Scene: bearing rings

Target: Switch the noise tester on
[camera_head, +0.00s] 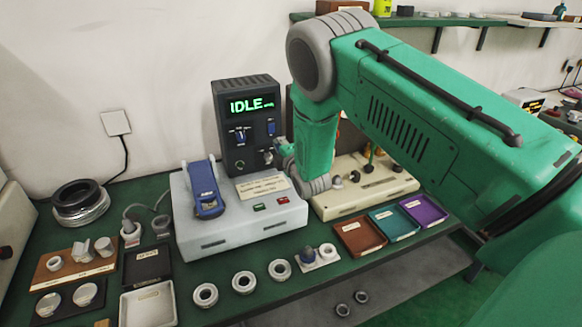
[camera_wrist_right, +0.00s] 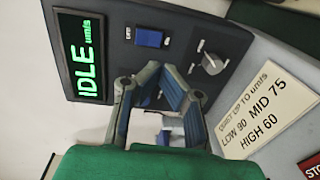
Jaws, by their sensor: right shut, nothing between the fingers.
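The noise tester is a pale grey box (camera_head: 243,222) with a dark upright panel (camera_head: 224,97). Its green display (camera_head: 251,105) reads IDLE, also in the right wrist view (camera_wrist_right: 82,58). A blue rocker switch (camera_head: 271,129) is on the panel's right side, clear of the fingers in the wrist view (camera_wrist_right: 150,38). A round knob (camera_head: 268,157) sits below it, also in the wrist view (camera_wrist_right: 211,63). Another blue control (camera_head: 240,137) is at the left, partly hidden by the fingers in the wrist view. My right gripper (camera_wrist_right: 172,88) is shut and empty, in front of the panel. My left gripper is out of view.
A blue-grey clamp-like part (camera_head: 207,192) stands on the tester's left. Green and red buttons (camera_head: 271,203) and a label card (camera_head: 262,184) are on its top. A cream fixture (camera_head: 348,200) stands close at right. Rings (camera_head: 244,282) and coloured trays (camera_head: 360,237) line the front.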

